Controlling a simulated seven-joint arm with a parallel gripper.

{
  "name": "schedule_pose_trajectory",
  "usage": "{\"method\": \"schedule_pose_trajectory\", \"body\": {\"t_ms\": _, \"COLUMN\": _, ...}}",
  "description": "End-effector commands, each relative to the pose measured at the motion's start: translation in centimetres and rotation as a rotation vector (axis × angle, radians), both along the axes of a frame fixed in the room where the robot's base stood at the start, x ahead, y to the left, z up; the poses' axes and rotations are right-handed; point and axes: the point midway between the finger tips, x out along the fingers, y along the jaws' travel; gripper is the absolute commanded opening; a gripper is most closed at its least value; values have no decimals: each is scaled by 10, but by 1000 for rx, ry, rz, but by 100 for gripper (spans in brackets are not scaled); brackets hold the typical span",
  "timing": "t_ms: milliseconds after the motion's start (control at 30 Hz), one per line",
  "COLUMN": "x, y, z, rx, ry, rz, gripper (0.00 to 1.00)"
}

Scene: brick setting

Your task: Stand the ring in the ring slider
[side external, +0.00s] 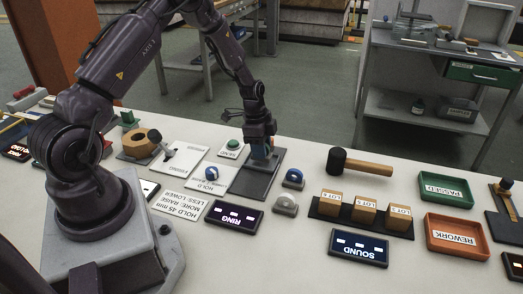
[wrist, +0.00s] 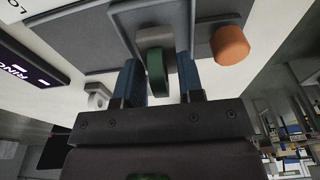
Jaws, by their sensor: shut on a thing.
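My gripper (side external: 262,152) is low over a dark grey plate (side external: 252,186) in the side view. In the wrist view my gripper (wrist: 160,82) has its two blue fingers on either side of a green rounded piece (wrist: 157,73), seen nearly edge-on, which looks like the ring. It stands roughly upright against a light grey block (wrist: 154,38) on the raised grey plate, seemingly the ring slider. The fingers and the view angle hide whether the ring is seated in the block. The side view does not show the ring clearly.
An orange rounded piece (wrist: 231,45) is close beside the gripper. A RING display (side external: 233,217), a blue-topped grey piece (side external: 293,178) and a grey domed piece (side external: 285,205) are nearby. A mallet (side external: 360,165) and a rack of LOT blocks (side external: 362,211) lie to the right.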

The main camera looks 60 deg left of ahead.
Motion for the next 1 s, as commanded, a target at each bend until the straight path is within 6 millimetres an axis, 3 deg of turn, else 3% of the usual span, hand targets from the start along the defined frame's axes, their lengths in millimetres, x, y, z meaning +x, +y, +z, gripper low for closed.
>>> {"method": "schedule_pose_trajectory", "body": {"t_ms": 100, "x": 0, "y": 0, "z": -11, "rx": 1, "ry": -2, "rz": 0, "gripper": 12}}
{"method": "schedule_pose_trajectory", "body": {"t_ms": 500, "x": 0, "y": 0, "z": -16, "rx": 1, "ry": -1, "rz": 0, "gripper": 12}}
{"method": "schedule_pose_trajectory", "body": {"t_ms": 533, "x": 0, "y": 0, "z": -16, "rx": 1, "ry": -1, "rz": 0, "gripper": 42}}
{"method": "schedule_pose_trajectory", "body": {"t_ms": 600, "x": 0, "y": 0, "z": -16, "rx": 1, "ry": -1, "rz": 0, "gripper": 58}}
{"method": "schedule_pose_trajectory", "body": {"t_ms": 1000, "x": 0, "y": 1, "z": -7, "rx": 3, "ry": -4, "rz": 1, "gripper": 61}}
